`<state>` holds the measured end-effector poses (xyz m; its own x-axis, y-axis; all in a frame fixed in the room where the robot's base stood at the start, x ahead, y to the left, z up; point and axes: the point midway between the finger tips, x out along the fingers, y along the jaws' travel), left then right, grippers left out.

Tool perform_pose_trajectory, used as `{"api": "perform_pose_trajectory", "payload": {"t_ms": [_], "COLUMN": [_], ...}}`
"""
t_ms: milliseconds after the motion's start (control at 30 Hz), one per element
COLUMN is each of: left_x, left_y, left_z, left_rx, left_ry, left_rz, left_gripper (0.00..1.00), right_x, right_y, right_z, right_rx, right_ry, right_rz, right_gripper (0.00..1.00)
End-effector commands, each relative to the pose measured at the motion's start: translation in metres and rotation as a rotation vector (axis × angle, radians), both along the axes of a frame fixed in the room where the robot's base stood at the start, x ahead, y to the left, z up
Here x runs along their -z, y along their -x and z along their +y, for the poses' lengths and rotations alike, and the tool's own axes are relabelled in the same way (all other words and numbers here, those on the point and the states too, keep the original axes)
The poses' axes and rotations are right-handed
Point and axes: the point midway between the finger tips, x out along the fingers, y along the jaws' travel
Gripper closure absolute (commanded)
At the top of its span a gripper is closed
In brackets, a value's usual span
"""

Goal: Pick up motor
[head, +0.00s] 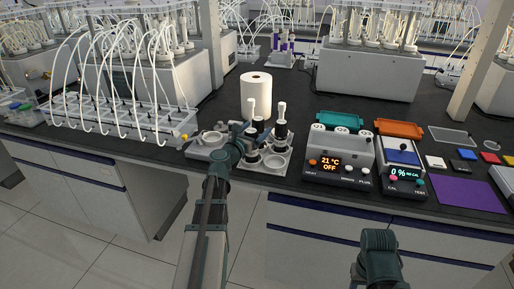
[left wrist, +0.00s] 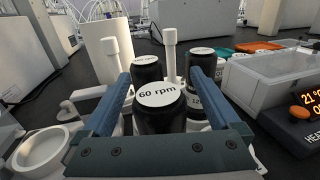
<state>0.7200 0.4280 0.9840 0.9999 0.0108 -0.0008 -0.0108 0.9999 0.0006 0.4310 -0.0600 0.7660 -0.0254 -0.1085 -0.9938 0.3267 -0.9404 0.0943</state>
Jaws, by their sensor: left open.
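A black cylindrical motor (left wrist: 161,108) with a white top marked "60 rpm" stands upright in the left wrist view. My left gripper (left wrist: 162,78) is open, with one blue finger on each side of this motor; I cannot tell whether the fingers touch it. In the head view, my left gripper (head: 250,134) is over the white holder (head: 279,166) and partly hides what stands there. Another black motor (left wrist: 146,70) stands behind at the left, and one more (left wrist: 200,62) behind at the right.
A white paper roll (head: 256,93) stands behind the holder. A heater box (head: 338,160) reading 21 °C OFF and a second meter box (head: 402,168) are at the right. A tube rack (head: 120,122) is at the left.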

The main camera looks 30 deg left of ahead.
Motion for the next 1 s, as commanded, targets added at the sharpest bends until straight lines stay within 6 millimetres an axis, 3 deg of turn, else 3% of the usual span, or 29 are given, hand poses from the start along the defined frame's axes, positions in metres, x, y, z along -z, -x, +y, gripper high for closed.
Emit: {"api": "perform_pose_trajectory", "payload": {"t_ms": [167,700,1000], "left_x": [-0.0001,-0.0001,-0.0003], "left_y": [0.0007,0.0007,0.0008], "left_z": [0.0,-0.0002,-0.0003], "left_rx": [-0.001,0.0,0.0], "left_ry": [0.0,0.0,0.001], "left_rz": [0.0,0.0,0.0], "left_gripper": [0.06,1.0,1.0], "right_x": [-0.0001,-0.0001,-0.0002], "right_y": [0.0001,0.0001,0.0001], "right_z": [0.0001,0.0001,0.0001], "right_rx": [0.0,0.0,0.0], "right_ry": [0.0,0.0,0.0], "right_rz": [0.0,0.0,0.0], "right_gripper": [0.5,0.5,0.5]}}
